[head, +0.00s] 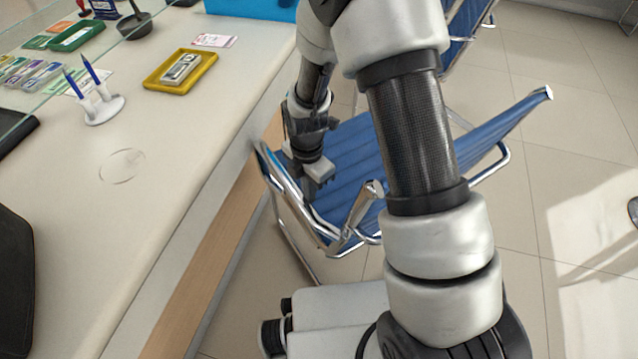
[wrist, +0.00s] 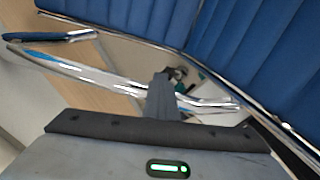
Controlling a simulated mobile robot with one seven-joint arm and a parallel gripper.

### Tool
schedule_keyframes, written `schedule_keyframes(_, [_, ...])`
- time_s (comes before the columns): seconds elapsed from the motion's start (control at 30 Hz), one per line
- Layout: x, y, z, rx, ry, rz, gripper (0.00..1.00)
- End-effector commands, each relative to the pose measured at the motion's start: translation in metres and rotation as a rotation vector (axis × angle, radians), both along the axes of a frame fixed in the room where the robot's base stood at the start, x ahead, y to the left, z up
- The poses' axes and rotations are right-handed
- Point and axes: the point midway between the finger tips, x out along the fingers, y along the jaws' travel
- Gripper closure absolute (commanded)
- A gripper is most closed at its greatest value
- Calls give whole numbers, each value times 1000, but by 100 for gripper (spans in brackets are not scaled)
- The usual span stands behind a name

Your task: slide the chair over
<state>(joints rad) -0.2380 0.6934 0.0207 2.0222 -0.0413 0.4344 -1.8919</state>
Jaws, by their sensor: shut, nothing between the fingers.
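The chair (head: 345,165) has blue ribbed upholstery and a chrome tube frame. It stands beside the counter, partly hidden behind my arm in the head view. My gripper (head: 318,182) points down at the chair's counter side, close to its chrome armrest tube. In the wrist view, my gripper's fingers (wrist: 163,95) are together with nothing between them, near the chrome armrest rail (wrist: 90,72). The chair's blue upholstery (wrist: 240,50) fills the upper right there. I cannot tell whether the fingers touch the frame.
The counter (head: 190,130) runs along the left, with its wooden front (head: 215,240) close to the chair. On it are a yellow tray (head: 155,84) and a white pen holder (head: 100,108). Another blue chair (head: 460,30) stands behind. Tiled floor (head: 575,190) is open to the right.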

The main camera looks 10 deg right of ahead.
Motion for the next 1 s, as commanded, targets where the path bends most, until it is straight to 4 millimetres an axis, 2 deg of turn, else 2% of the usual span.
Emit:
schedule_keyframes(0.03, [-5, 12, 0, 9, 4, 12, 100])
schedule_keyframes(0.57, [-1, 10, 5, 7, -7, 9, 100])
schedule_keyframes(0.77, [0, 10, 39, 8, -10, 7, 100])
schedule_keyframes(1.0, [-1, 10, 99, 8, -9, 8, 100])
